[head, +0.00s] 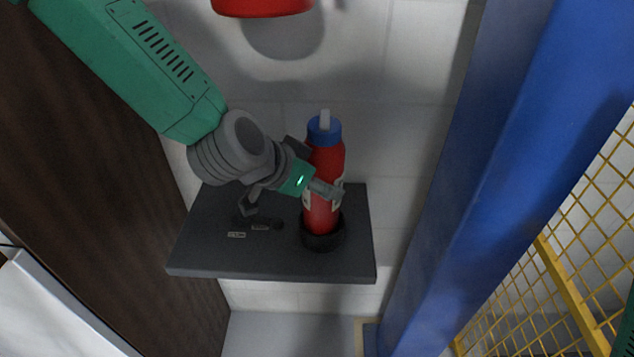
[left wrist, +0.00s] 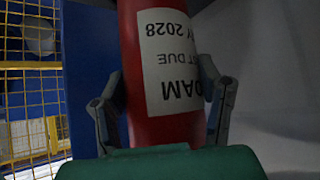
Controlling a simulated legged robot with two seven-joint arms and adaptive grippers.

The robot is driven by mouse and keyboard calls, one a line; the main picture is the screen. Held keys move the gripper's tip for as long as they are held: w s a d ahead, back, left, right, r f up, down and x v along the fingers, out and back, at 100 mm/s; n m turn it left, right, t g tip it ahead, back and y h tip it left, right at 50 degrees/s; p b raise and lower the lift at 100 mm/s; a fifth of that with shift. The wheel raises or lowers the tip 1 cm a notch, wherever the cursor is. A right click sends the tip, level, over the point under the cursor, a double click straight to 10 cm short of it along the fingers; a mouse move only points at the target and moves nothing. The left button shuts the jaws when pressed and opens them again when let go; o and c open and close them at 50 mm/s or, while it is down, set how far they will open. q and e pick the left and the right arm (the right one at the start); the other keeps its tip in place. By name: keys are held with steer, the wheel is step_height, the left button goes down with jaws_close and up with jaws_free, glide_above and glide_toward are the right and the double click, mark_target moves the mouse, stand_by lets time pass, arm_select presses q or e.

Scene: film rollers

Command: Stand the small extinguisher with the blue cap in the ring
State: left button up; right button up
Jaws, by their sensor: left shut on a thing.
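The small red extinguisher (head: 325,160) with a blue cap (head: 324,131) and a pale nozzle stands upright over the black ring (head: 323,237) on the dark shelf. Its foot appears to be inside the ring; the ring's front wall hides the very bottom. My left gripper (head: 325,190) comes in from the left and is shut around the extinguisher's body. In the left wrist view the fingers lie on both sides of the red body (left wrist: 155,120), and its white label (left wrist: 170,60) appears upside down. My right gripper is not in view.
The dark shelf (head: 265,262) is mounted on a white block wall and has free room left of the ring, with small labels. A blue post (head: 480,200) and yellow mesh stand at right, a brown panel at left. Another red object (head: 262,5) is at the top.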

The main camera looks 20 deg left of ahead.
arm_select(q)
step_height(320, 180, down, 2)
steer(key=shift+s, duration=0.15)
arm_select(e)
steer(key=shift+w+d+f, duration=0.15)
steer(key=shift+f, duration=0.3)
